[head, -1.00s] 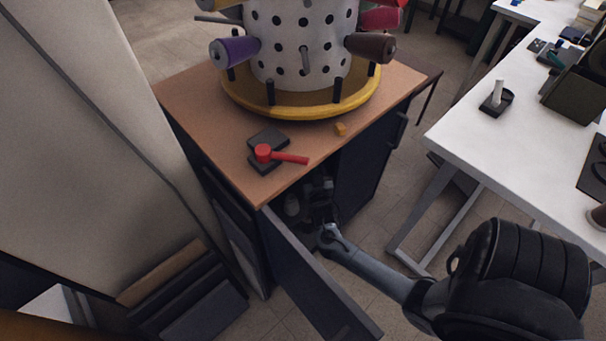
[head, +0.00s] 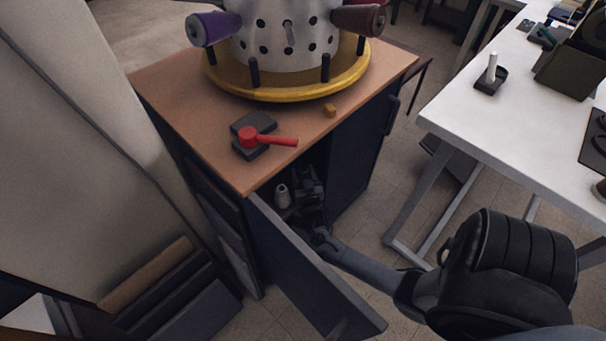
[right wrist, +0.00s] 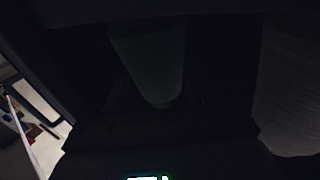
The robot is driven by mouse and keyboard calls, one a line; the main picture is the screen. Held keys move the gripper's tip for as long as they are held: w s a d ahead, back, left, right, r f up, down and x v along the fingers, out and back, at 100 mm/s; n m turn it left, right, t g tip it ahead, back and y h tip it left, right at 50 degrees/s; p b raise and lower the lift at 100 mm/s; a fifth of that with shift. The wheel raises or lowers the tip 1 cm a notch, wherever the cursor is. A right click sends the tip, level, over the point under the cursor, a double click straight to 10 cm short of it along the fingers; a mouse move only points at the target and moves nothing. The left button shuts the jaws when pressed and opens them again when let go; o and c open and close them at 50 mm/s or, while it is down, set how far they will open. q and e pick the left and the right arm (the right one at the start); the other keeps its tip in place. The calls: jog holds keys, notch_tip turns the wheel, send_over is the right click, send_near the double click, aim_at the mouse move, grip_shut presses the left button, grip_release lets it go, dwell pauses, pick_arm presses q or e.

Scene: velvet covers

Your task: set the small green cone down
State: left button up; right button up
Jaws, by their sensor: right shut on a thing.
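My right gripper (head: 309,188) is inside the open, dark cupboard under the brown worktop, low behind the open door. It is shut on the small green cone (right wrist: 153,62), which shows as a dim, dark greenish taper with its narrow end downward in the right wrist view. The cone cannot be made out in the head view. The wrist view is too dark to tell whether the cone touches the cupboard floor. My left gripper is out of view.
A pale cone-shaped spool (head: 282,196) stands in the cupboard just left of my gripper; a large pale ribbed shape (right wrist: 290,95) is at the right of the wrist view. The open cupboard door (head: 310,270) is beside my forearm.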

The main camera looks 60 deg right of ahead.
aim_at(304, 178)
jog(key=shift+f, duration=0.1)
jog(key=o, duration=1)
jog(key=shift+o, duration=0.2)
jog(key=shift+s+a+r, duration=0.1)
jog(key=shift+r, duration=0.1)
jog(key=shift+s+a+p, duration=0.25)
jog(key=shift+p, duration=0.15)
jog(key=p+v, duration=0.2)
jog(key=v, duration=0.3)
jog(key=shift+s+a, duration=0.25)
jog(key=shift+a, duration=0.05)
jog(key=shift+s+a+p, duration=0.25)
jog(key=shift+p, duration=0.1)
jog(key=shift+f, duration=0.1)
